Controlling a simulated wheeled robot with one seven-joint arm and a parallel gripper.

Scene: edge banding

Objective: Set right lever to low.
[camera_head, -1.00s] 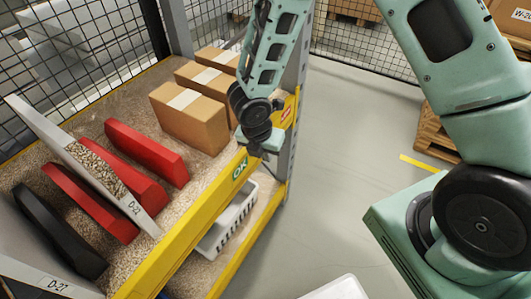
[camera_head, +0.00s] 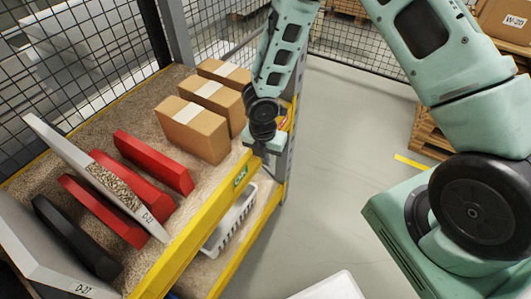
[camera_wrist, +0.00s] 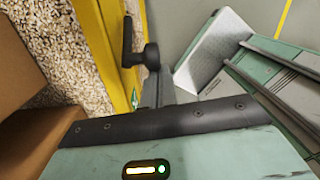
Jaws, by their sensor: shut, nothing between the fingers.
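A black lever (camera_wrist: 127,42) with a rounded knob stands out from the yellow shelf beam (camera_wrist: 93,40) in the wrist view. The knob is just beyond the dark front edge of my gripper. In the head view my gripper (camera_head: 266,147) is at the far right end of the yellow beam, by the upright post. It is shut and holds nothing. It hides the lever in the head view, so the lever's setting cannot be read there. I cannot tell whether my gripper touches the lever.
A green OK label (camera_head: 240,177) is on the beam. Cardboard boxes (camera_head: 194,131) and red panels (camera_head: 155,161) sit on the shelf left of my gripper. A white basket (camera_head: 231,222) is on the shelf below. Open grey floor (camera_head: 330,165) lies to the right.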

